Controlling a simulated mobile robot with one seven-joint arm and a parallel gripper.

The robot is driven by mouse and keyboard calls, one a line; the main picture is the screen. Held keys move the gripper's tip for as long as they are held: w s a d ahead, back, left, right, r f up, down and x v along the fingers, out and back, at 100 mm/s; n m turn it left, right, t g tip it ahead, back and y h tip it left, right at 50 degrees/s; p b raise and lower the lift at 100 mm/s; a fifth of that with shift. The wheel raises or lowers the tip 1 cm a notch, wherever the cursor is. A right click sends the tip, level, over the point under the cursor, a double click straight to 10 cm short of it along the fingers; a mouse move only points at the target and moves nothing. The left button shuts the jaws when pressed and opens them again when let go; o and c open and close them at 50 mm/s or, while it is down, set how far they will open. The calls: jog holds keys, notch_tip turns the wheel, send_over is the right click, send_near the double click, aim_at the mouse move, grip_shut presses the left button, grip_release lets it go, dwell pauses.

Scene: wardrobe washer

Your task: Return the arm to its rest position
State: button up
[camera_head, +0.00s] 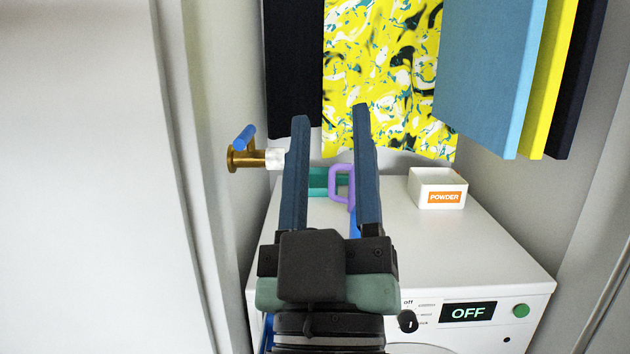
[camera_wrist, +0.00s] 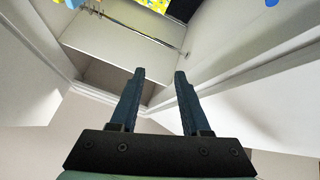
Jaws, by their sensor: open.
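My gripper (camera_head: 330,112) is open, with two long dark blue fingers pointing up and away in the head view. No object shows between the fingers. It is in front of the white washer (camera_head: 500,262) and hides part of its top. In the wrist view my gripper (camera_wrist: 160,73) is also open, with bare wall and ledge surfaces beyond the fingertips.
A white powder box (camera_head: 437,187) and a purple handle (camera_head: 341,184) are on or above the washer top. A brass tap with a blue lever (camera_head: 245,138) is at left. Hanging cloths (camera_head: 392,75) are overhead. A white panel (camera_head: 80,180) fills the left.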

jog(key=s+r+m+p, duration=0.1)
jog(key=s+r+p, duration=0.1)
jog(key=r+p, duration=1)
jog(key=s+a+r+m+t+y+p, duration=0.1)
jog(key=s+r+m+p, duration=0.1)
jog(key=r+p, duration=1.1)
notch_tip(320, 180, up, 10)
jog(key=shift+s+a+r, duration=0.1)
jog(key=shift+s+a, duration=0.05)
jog(key=shift+s, duration=0.3)
notch_tip(320, 180, down, 70)
jog(key=b, duration=6.9)
jog(key=shift+s, duration=0.2)
jog(key=shift+r, duration=0.1)
